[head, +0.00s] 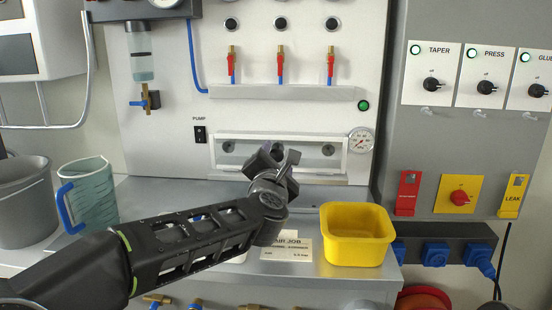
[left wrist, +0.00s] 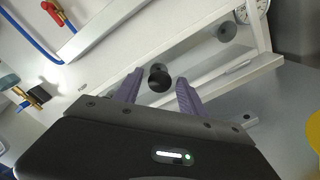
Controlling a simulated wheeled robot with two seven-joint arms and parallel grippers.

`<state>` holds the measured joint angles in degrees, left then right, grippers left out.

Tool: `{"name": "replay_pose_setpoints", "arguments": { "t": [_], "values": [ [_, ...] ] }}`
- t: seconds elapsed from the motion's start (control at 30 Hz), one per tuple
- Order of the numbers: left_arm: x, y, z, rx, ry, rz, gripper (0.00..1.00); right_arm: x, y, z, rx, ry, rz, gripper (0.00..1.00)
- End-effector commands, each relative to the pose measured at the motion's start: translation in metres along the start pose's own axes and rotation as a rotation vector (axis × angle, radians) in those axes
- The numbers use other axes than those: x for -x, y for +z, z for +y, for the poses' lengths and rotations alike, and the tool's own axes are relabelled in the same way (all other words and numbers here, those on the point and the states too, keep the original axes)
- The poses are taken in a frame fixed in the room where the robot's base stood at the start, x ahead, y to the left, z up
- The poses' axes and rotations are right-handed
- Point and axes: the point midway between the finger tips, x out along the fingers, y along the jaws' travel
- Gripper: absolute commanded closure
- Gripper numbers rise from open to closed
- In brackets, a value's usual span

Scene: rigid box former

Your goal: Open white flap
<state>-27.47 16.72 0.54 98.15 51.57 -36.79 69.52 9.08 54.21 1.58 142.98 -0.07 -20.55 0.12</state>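A white-framed flap (head: 305,142) with a clear pane is low on the white panel, with a round grey fitting near each side. It also shows in the left wrist view (left wrist: 207,57). My left gripper (head: 275,154) is in front of the flap's middle in the head view and hides part of it. In the left wrist view its two purple fingers (left wrist: 159,92) are apart, with a black knob (left wrist: 159,73) between and just beyond their tips. I see a gap on both sides of the knob. My right gripper is not in view.
A yellow bin (head: 355,238) and a label card (head: 285,248) are on the grey counter. A measuring jug (head: 92,195) and a grey bucket (head: 25,205) stand at left. A pressure gauge (head: 361,140) is close to the flap's right edge. Valves hang above.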

Motion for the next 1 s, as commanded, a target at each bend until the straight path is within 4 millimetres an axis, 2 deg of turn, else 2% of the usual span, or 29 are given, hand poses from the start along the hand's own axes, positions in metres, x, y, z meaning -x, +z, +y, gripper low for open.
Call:
{"name": "replay_pose_setpoints", "arguments": {
  "t": [0.07, 0.57, 1.0],
  "values": [
    [0.0001, 0.0, 0.0, 0.0, 0.0, 0.0, 0.6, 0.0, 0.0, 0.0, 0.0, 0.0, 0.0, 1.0],
    [0.0003, 0.0001, -0.0002, 0.0, 0.0, 0.0, 1.0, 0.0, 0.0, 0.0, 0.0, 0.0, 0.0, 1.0],
    [0.0003, 0.0001, -0.0003, 0.0, -0.001, 0.0, 1.0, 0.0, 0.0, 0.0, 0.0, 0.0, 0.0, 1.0]
  ]
}}
